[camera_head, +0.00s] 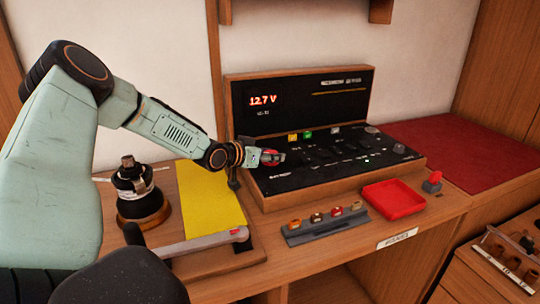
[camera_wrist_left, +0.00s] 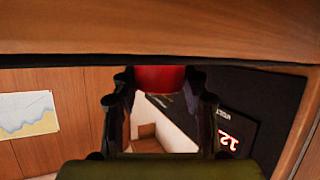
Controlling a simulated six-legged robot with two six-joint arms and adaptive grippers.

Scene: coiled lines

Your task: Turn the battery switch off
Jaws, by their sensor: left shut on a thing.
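The battery switch (camera_head: 270,157) is a red knob at the left end of the black switch panel (camera_head: 330,152). My left gripper (camera_head: 276,158) comes in from the left and is at the knob, shut on it. In the left wrist view the red knob (camera_wrist_left: 160,78) sits between the two dark fingers (camera_wrist_left: 160,100). The gripper hides part of the knob in the head view, so I cannot tell its turned position. The display (camera_head: 262,100) behind the panel reads 12.7 V in red. My right gripper is not in view.
A red tray (camera_head: 393,199) and a grey rack (camera_head: 328,223) with several small coloured pieces stand in front of the panel. A yellow sheet (camera_head: 208,205) and a dark winch-like object (camera_head: 140,192) are to the left.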

